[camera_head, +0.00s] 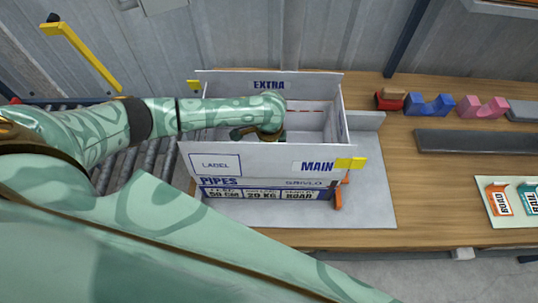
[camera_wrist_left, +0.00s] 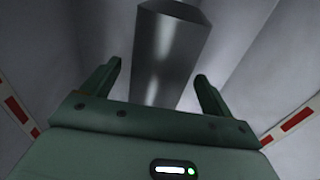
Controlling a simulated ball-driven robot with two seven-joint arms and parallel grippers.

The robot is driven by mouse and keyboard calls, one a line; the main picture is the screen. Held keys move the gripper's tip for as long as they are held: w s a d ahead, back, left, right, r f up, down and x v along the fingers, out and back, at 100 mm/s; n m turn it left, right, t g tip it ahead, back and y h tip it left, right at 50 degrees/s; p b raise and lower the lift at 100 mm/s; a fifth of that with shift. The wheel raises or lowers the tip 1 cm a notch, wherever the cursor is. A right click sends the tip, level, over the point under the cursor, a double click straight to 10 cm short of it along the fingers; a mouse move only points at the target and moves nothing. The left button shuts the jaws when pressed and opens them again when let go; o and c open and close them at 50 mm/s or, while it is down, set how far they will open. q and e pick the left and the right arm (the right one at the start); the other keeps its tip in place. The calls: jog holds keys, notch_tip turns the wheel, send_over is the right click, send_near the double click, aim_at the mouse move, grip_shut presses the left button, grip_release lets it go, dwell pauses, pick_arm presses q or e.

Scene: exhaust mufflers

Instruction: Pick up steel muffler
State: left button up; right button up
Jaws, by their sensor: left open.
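The steel muffler (camera_wrist_left: 172,50) shows in the left wrist view as a grey metal cylinder between light walls. My left gripper (camera_wrist_left: 158,78) is open, with one finger on each side of the muffler's near end in that picture. I cannot tell whether the fingers touch it. In the head view my left arm reaches over the white box (camera_head: 240,161) marked MAIN and EXTRA, and its wrist dips inside. The muffler and the left fingers are hidden there by the arm and the box wall. My right gripper is not in view.
The box stands on a grey mat (camera_head: 372,190) on a wooden table (camera_head: 430,200). A red block (camera_head: 390,100), a blue cradle (camera_head: 430,107), a pink cradle (camera_head: 482,107) and a dark bar (camera_head: 475,141) lie to the right. A roller conveyor (camera_head: 145,165) is at the left.

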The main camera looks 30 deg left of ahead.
pick_arm(q)
jog(key=shift+f, duration=0.25)
dwell(0.3)
jog(key=c, duration=1.4)
